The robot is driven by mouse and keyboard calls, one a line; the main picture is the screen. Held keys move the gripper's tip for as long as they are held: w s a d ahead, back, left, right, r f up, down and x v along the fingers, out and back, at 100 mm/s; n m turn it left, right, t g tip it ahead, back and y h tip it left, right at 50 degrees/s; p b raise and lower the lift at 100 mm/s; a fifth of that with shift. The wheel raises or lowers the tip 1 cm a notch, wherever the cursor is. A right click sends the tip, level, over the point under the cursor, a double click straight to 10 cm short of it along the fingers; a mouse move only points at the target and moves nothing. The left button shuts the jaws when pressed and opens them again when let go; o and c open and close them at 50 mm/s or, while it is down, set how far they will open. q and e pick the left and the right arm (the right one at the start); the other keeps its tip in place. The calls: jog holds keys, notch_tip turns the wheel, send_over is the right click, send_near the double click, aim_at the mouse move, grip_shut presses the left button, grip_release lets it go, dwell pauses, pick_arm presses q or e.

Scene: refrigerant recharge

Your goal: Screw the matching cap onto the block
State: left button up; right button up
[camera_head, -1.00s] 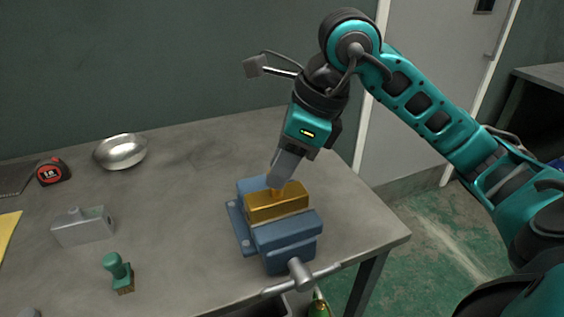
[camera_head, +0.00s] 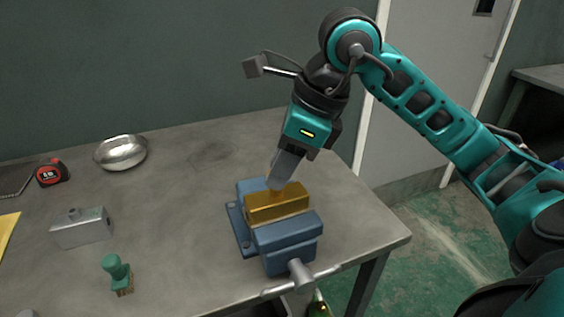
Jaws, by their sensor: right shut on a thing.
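A gold-coloured block (camera_head: 278,205) sits clamped in a blue vise (camera_head: 288,237) on the table's right part. My right gripper (camera_head: 276,184) points down at the top of the block. It is shut on a small gold cap (camera_head: 275,190), which is mostly hidden by the fingers. The cap is at the block's top face; I cannot tell how far it is threaded. A silver-grey block (camera_head: 82,230) with a small round stub on top lies at the left. My left gripper does not show.
A metal bowl (camera_head: 121,152), a tape measure (camera_head: 52,171) and a green-handled brush (camera_head: 117,272) stand on the grey table (camera_head: 185,200). The vise handle (camera_head: 301,273) sticks out over the front edge. The table's middle is clear.

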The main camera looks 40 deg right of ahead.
jog(key=shift+f, duration=0.1)
dwell(0.5)
jog(key=shift+f+b, duration=0.75)
jog(key=shift+b, duration=0.2)
jog(key=m+t+h, duration=0.1)
jog(key=m, duration=0.3)
jog(key=shift+r, duration=0.1)
dwell(0.4)
jog(key=m+h+p, duration=0.1)
jog(key=m, duration=0.1)
jog(key=shift+r+m, duration=0.1)
jog(key=shift+m, duration=0.3)
jog(key=shift+d+m+t+h, duration=0.1)
jog(key=shift+m+t+h, duration=0.25)
jog(key=shift+m, duration=0.35)
